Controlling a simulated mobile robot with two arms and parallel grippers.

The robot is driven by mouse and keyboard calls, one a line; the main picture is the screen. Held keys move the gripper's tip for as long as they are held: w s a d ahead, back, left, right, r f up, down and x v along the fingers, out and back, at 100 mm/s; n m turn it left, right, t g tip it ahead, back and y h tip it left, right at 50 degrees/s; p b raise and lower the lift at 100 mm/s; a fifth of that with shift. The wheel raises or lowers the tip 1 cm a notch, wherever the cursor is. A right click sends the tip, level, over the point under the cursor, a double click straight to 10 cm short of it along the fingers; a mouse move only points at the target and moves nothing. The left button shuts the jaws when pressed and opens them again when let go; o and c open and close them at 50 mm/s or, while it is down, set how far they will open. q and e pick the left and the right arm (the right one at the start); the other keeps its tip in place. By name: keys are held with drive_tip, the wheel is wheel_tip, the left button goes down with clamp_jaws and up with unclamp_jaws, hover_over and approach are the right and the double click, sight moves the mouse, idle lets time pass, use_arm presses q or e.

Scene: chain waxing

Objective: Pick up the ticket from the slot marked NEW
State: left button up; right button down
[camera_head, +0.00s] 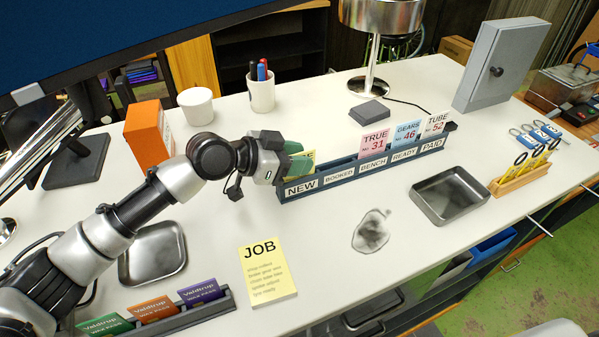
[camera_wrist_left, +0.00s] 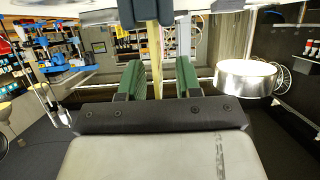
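The slotted ticket rack (camera_head: 364,174) has slots labelled NEW, BOOKED, BENCH, READY and PAID. A yellow ticket (camera_head: 309,155) stands at the NEW slot, mostly hidden behind my left gripper (camera_head: 297,158). In the left wrist view the ticket shows edge-on as a thin tan strip (camera_wrist_left: 155,72). The green fingers of my left gripper (camera_wrist_left: 158,78) stand on either side of it, with a gap on both sides. The gripper is open around the ticket and not closed on it. My right gripper is not in view.
An orange box (camera_head: 148,132) and pen cup (camera_head: 261,93) are behind my arm. A yellow JOB pad (camera_head: 266,272) lies in front.

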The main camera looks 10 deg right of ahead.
use_arm(q)
drive_tip(key=shift+a, duration=0.1)
clamp_jaws()
